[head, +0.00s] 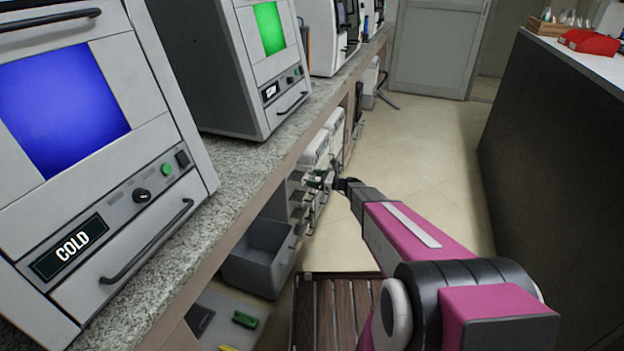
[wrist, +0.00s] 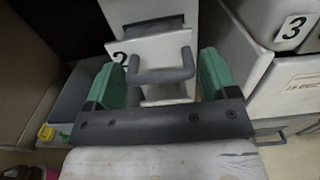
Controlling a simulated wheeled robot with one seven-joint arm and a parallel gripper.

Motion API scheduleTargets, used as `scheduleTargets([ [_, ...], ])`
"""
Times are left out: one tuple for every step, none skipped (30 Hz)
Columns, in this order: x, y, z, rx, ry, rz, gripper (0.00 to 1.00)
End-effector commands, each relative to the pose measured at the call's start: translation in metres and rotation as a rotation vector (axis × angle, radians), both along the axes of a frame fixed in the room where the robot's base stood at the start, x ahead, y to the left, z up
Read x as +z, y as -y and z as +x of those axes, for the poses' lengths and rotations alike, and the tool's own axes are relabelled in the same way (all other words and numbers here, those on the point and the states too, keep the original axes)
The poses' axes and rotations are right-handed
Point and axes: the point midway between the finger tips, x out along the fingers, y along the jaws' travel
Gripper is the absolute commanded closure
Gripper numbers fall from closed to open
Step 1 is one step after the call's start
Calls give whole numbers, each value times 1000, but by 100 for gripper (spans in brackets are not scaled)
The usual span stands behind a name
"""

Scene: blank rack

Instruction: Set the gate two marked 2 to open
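The gate marked 2 (wrist: 155,47) is a white front with a grey bar handle (wrist: 165,76) in the wrist view. Its number label (wrist: 120,58) is partly hidden behind a green finger. My gripper (wrist: 160,82) is open, with one green finger to the left of the handle and one to the right. Neither finger clearly touches it. In the head view my gripper (head: 322,181) is small, at the rack of white units (head: 316,150) under the counter. I cannot tell there which gate it faces, nor how far that gate stands open.
A unit marked 3 (wrist: 292,28) is close on the right in the wrist view. A grey bin (head: 262,255) stands under the granite counter (head: 250,165), left of my arm. A dark cabinet (head: 550,140) bounds the right side; the floor (head: 430,170) between is clear.

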Motion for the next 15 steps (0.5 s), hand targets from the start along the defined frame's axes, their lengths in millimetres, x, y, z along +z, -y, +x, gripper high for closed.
scheduleTargets([
  [0, 0, -1, -1, 0, 0, 8],
  [0, 0, -1, 0, 0, 0, 8],
  [0, 0, -1, 0, 0, 0, 8],
  [0, 0, -1, 0, 0, 0, 8],
  [0, 0, 0, 0, 0, 0, 8],
  [0, 0, 0, 0, 0, 0, 8],
  [0, 0, 0, 0, 0, 0, 8],
  [0, -1, 0, 0, 0, 0, 8],
  [0, 0, 0, 0, 0, 0, 8],
  [0, 0, -1, 0, 0, 0, 8],
  [0, 2, -1, 0, 0, 0, 8],
  [0, 4, -2, 0, 0, 0, 8],
  [1, 6, -3, 0, 0, 1, 8],
  [1, 9, -4, 0, 0, 1, 8],
  [1, 15, -6, -1, 0, 1, 8],
])
